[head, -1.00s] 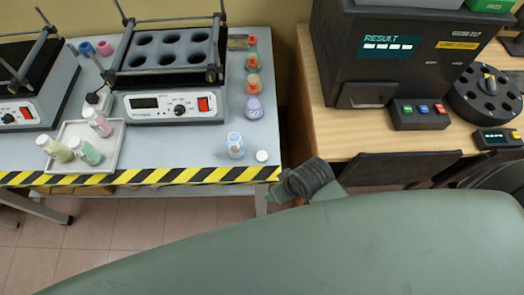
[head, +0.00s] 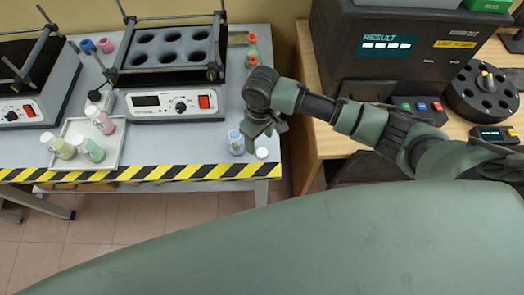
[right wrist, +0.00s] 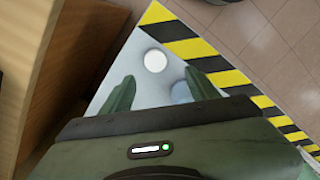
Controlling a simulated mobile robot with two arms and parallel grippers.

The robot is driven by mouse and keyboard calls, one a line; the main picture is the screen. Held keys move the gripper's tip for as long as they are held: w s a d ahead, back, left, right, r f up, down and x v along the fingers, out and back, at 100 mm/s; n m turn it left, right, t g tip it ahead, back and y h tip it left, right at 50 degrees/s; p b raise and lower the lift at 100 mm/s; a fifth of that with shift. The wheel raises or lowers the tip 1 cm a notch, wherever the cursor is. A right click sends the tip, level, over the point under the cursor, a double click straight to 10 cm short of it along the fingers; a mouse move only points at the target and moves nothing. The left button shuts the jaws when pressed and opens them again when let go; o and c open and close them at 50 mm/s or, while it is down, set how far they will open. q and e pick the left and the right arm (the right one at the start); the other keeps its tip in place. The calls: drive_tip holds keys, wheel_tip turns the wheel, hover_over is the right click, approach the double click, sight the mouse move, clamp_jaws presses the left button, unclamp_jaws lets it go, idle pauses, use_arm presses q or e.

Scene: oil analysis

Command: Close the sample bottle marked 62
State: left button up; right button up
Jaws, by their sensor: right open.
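A small bottle with blue contents (head: 236,142) stands near the front right corner of the grey table; I cannot read its label. In the right wrist view the bottle (right wrist: 182,93) is partly hidden behind my gripper. A round white cap (head: 262,153) lies on the table just right of the bottle, apart from it. The cap also shows in the right wrist view (right wrist: 154,61), ahead of and between the fingers. My right gripper (head: 262,128) is open and empty, above the table beside the bottle and cap. My left gripper is not in view.
The yellow-black edge strip (head: 130,175) runs along the table front. A white tray (head: 116,153) holds several bottles at left. A heating block (head: 168,75) stands behind.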

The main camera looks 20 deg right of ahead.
sight(262, 152)
drive_tip(key=shift+w+d+r, duration=0.2)
drive_tip(key=shift+w+d, duration=0.05)
drive_tip(key=shift+d, duration=0.15)
drive_tip(key=shift+f, duration=1.3)
drive_tip(key=shift+f, duration=0.1)
drive_tip(key=f, duration=0.3)
drive_tip(key=f+p, duration=0.1)
drive_tip(key=f, duration=0.1)
drive_tip(key=shift+s, duration=0.25)
clamp_jaws()
